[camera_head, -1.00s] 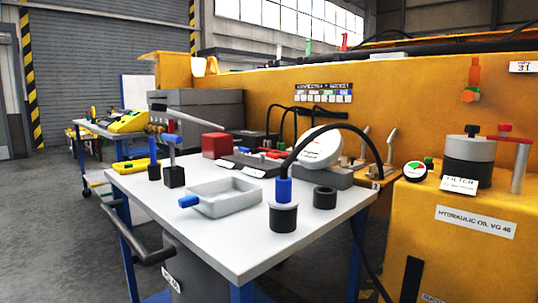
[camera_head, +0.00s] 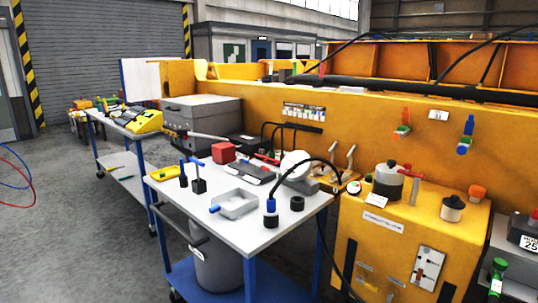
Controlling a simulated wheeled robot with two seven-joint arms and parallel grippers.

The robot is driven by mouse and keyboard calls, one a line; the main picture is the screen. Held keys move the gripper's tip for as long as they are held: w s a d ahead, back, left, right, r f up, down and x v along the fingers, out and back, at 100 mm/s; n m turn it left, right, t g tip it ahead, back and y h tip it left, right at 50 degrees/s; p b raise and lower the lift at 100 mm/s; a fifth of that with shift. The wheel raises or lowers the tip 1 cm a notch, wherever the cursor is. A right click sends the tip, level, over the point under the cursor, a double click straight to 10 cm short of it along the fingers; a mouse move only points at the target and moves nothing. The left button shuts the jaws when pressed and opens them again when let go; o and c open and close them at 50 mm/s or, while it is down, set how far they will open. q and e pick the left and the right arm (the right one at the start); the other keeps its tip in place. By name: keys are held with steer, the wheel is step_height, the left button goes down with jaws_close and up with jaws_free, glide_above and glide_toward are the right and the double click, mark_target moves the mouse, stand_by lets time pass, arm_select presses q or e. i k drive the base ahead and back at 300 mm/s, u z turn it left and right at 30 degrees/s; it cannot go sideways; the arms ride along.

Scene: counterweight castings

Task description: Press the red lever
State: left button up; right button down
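Two red handle-like parts show, and I cannot tell which one is the red lever. The other is a red handle (camera_head: 266,159) lying among the grey items at the back of the white-topped table (camera_head: 245,235). Neither of my grippers is in view, and nothing touches either red part.
The table carries a grey tray (camera_head: 247,209), a red block (camera_head: 223,152) and a black cup with a blue-ended hose (camera_head: 271,219). A grey bin (camera_head: 217,265) stands beneath. Red and blue hoses (camera_head: 20,178) lie at far left.

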mark_target(267, 168)
steer(key=u, duration=1.95)
steer(key=i, duration=2.05)
steer(key=z, duration=2.1)
